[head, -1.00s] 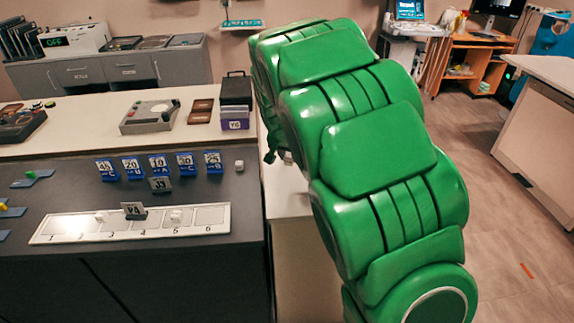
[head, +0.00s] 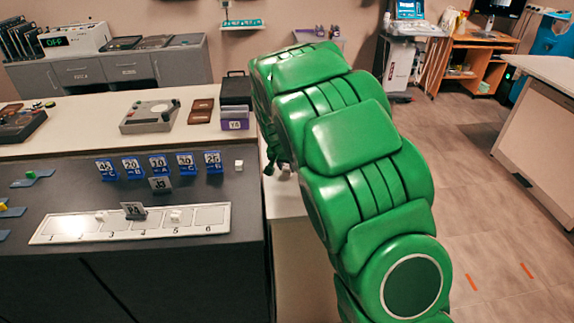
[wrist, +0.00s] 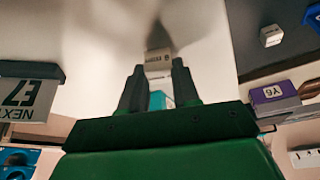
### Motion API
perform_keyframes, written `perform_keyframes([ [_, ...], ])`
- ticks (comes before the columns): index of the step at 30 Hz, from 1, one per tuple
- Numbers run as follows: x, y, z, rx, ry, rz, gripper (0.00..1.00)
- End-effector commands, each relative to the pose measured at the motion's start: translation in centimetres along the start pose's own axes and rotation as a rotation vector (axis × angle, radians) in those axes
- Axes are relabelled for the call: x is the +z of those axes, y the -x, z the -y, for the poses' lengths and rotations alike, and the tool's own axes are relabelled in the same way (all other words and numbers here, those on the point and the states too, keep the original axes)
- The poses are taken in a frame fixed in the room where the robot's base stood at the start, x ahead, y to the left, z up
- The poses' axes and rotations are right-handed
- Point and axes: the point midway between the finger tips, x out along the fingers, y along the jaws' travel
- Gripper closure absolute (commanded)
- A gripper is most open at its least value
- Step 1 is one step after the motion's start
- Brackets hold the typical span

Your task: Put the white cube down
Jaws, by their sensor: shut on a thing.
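My gripper (wrist: 158,85) is shut on a white cube (wrist: 158,57) in the wrist view; its near face carries small dark print. The cube is held over a pale, bare surface (wrist: 95,70). Whether it touches that surface I cannot tell. In the head view the gripper is mostly hidden behind my green arm, right of the dark counter's edge. Another white cube (head: 239,165) sits on the dark counter (head: 100,185); it also shows in the wrist view (wrist: 270,36). More white cubes lie on the numbered white strip (head: 140,231), on 2 (head: 100,216) and 5 (head: 176,216).
A row of blue number tags (head: 157,166) stands on the counter, with grey tags J3 (head: 160,184) and 9A (head: 134,210) in front. A purple Y6 box (head: 235,121) stands behind.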

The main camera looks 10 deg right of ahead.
Motion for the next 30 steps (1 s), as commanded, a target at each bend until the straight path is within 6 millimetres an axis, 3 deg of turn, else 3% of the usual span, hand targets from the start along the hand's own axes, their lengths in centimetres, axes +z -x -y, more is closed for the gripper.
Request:
perform_keyframes([
  [7,0.1,-0.2,0.0,0.0,0.0,0.0,0.98],
  [8,0.1,-0.2,0.0,0.0,0.0,0.0,0.65],
  [12,0.1,-0.2,0.0,0.0,0.0,0.0,0.44],
  [23,0.0,0.0,0.0,0.0,0.0,0.0,0.44],
  [30,-0.1,1.4,0.0,0.0,0.0,-0.001,0.44],
])
